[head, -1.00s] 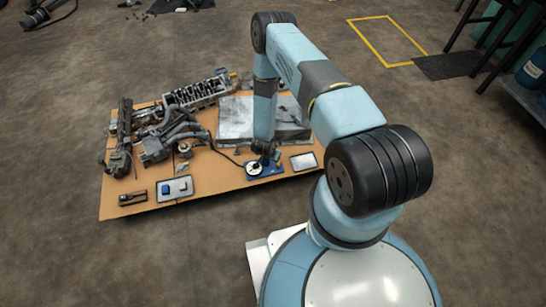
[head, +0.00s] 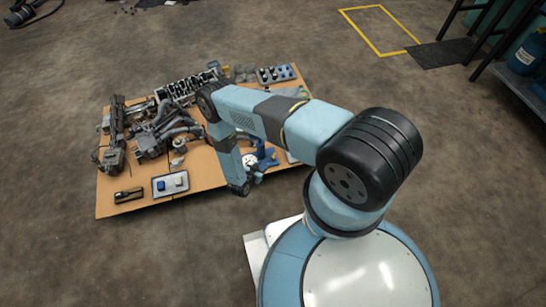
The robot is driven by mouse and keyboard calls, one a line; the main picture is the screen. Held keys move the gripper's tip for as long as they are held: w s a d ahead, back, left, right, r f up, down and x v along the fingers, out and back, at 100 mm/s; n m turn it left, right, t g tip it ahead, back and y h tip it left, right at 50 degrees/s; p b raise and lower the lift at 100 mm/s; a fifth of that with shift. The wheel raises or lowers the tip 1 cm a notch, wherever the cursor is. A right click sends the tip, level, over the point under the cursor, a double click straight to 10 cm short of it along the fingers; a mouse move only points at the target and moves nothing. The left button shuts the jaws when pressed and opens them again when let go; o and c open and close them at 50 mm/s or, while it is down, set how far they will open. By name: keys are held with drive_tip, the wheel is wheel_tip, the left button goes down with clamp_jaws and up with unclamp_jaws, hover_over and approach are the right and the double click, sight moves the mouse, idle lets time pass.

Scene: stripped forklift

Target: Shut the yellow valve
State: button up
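I cannot make out a yellow valve in the head view; it may be hidden behind my arm or too small to tell. A blue fixture with a white round face (head: 250,160) stands on the orange-brown board (head: 125,203), partly covered by my forearm. My gripper (head: 242,190) is at the lower end of the arm, over or beside the board's front edge, just in front of this fixture. It is small and dark, so its fingers and anything between them cannot be made out. I cannot tell whether it touches anything.
Grey engine parts and pipes (head: 165,130) crowd the board's left half. A small tray (head: 170,185) with a blue and a white block and a black tool (head: 129,195) lie near the front left. A rack of bottles (head: 276,74) stands at the back right. The floor in front is clear.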

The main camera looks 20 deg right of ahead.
sight(273, 156)
drive_tip(key=shift+t+h, duration=0.5)
drive_tip(key=shift+t, duration=0.1)
drive_tip(key=x, duration=0.8)
drive_tip(key=f+x, duration=0.1)
drive_tip(key=x, duration=0.3)
drive_tip(key=shift+s+d+f, duration=0.1)
drive_tip(key=shift+s+d, duration=0.1)
drive_tip(key=shift+s, duration=0.1)
drive_tip(key=shift+c, duration=0.4)
clamp_jaws()
